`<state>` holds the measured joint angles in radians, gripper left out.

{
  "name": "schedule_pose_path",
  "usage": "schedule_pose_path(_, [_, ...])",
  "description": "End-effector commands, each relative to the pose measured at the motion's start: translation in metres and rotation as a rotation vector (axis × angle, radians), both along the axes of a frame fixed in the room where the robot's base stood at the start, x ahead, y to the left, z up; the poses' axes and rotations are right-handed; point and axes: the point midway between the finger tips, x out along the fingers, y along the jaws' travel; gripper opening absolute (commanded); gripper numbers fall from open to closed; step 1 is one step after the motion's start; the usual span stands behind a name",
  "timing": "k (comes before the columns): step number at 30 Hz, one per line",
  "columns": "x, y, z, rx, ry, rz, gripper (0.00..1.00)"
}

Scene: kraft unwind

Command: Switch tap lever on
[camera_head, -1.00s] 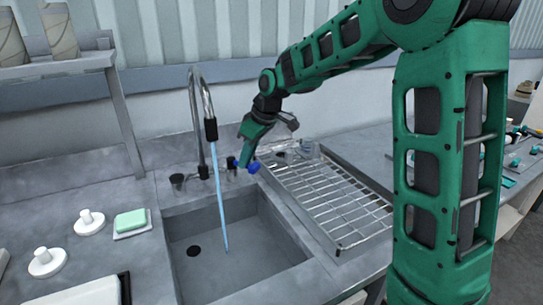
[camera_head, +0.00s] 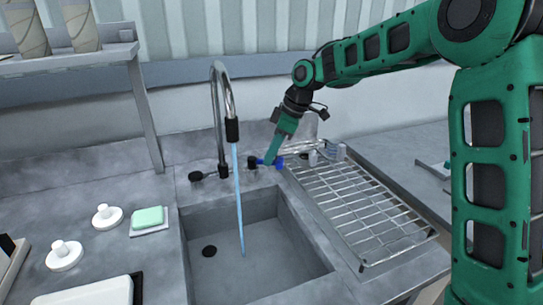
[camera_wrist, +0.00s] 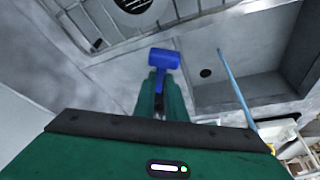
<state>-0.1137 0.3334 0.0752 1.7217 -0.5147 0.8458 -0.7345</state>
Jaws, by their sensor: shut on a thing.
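The tap (camera_head: 219,105) has a tall curved chrome spout over the sink. A thin blue stream of water (camera_head: 238,200) runs from its black nozzle. The blue tap lever (camera_head: 278,162) is right of the spout base; it also shows in the wrist view (camera_wrist: 164,59) as a T-shaped blue piece. My gripper (camera_head: 270,157) reaches down to the lever from behind and to the right. In the wrist view its green fingers (camera_wrist: 161,98) are closed around the lever's stem, hiding part of it.
The grey sink (camera_head: 268,245) is empty apart from the running water. A wire drying rack (camera_head: 350,208) stands to its right. A green soap bar (camera_head: 149,217) on a dish and two white knobbed objects are at left. A shelf (camera_head: 85,58) holds two patterned cups.

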Motion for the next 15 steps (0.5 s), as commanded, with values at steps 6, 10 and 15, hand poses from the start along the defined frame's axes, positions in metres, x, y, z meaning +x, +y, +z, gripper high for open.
schedule_pose_path(6, [0.0021, -0.0006, 0.0018, 0.001, -0.007, 0.000, 0.00])
schedule_pose_path(10, [0.0021, -0.0004, 0.0019, 0.001, -0.007, 0.000, 0.18])
schedule_pose_path(15, [0.0011, 0.0002, 0.0014, 0.000, -0.005, 0.000, 0.30])
